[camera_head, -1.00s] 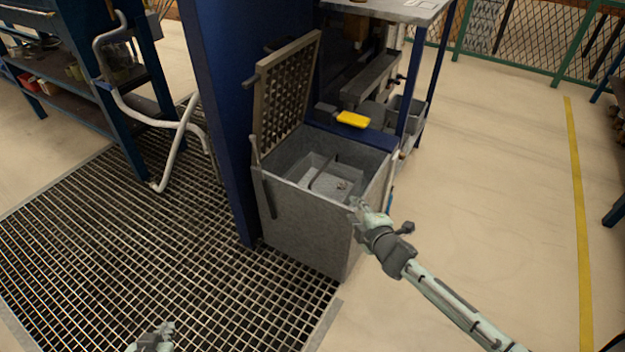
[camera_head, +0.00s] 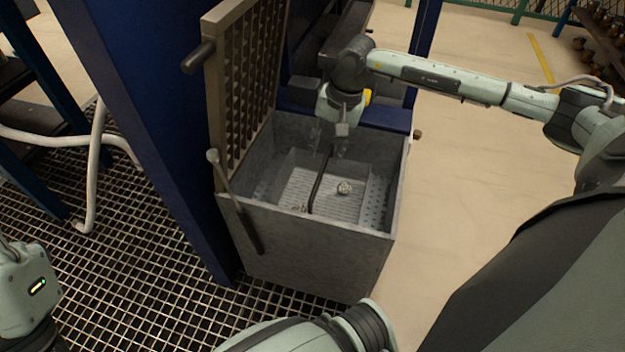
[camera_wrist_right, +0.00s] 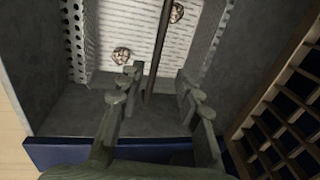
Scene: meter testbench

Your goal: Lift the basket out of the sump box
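The grey sump box (camera_head: 305,248) stands open. Inside it sits the perforated metal basket (camera_head: 375,200), which also shows in the right wrist view (camera_wrist_right: 78,40). A dark bar handle (camera_head: 320,178) spans the basket; the wrist view shows it too (camera_wrist_right: 160,45). Small round lumps (camera_head: 344,188) lie on the basket floor. My right gripper (camera_head: 328,142) points down into the box near the handle's far end. In the wrist view its fingers (camera_wrist_right: 158,88) are open, with the handle's end between them and no visible grip. My left fingers are out of view.
The raised lattice lid (camera_head: 245,95) stands at the box's left, beside a blue post (camera_head: 150,120). A lever (camera_head: 235,200) hangs on the front left corner. Floor grating (camera_head: 150,260) lies left; bare floor is right. A yellow item (camera_head: 367,97) is partly hidden behind my right gripper.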

